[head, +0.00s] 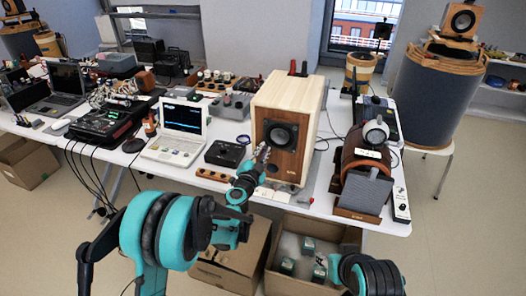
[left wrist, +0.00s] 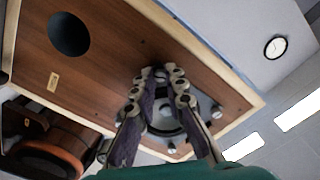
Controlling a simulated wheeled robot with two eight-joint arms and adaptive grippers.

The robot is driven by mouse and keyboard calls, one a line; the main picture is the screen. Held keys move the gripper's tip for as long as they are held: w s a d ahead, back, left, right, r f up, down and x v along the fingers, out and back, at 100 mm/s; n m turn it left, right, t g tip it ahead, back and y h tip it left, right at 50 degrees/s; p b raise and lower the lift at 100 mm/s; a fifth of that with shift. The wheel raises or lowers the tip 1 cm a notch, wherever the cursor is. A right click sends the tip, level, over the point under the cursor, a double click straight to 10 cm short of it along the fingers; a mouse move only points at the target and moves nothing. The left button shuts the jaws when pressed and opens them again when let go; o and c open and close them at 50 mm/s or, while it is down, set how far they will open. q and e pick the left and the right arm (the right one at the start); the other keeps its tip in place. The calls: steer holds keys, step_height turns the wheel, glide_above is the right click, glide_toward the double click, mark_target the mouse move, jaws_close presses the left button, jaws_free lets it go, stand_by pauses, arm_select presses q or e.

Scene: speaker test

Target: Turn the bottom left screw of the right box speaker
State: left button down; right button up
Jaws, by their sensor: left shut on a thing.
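The wooden box speaker (head: 303,106) stands on the table, its brown front facing me. Its dark round driver (head: 281,136) is set in that front. My left gripper (head: 263,154) is at the lower left edge of the driver. In the left wrist view the gripper (left wrist: 161,74) has its fingertips together at the edge of the driver's ring (left wrist: 201,101), shut on a screw that the fingertips hide. Other screws show on the ring, one of them (left wrist: 216,112) to the right. My right arm shows at the bottom right of the head view, its gripper out of sight.
Open cardboard boxes (head: 262,250) stand on the floor in front of the table.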

arm_select(q)
steer(key=shift+m, duration=1.1)
steer(key=c, duration=1.6)
jaws_free()
steer(key=shift+o, duration=0.2)
steer(key=v, duration=1.2)
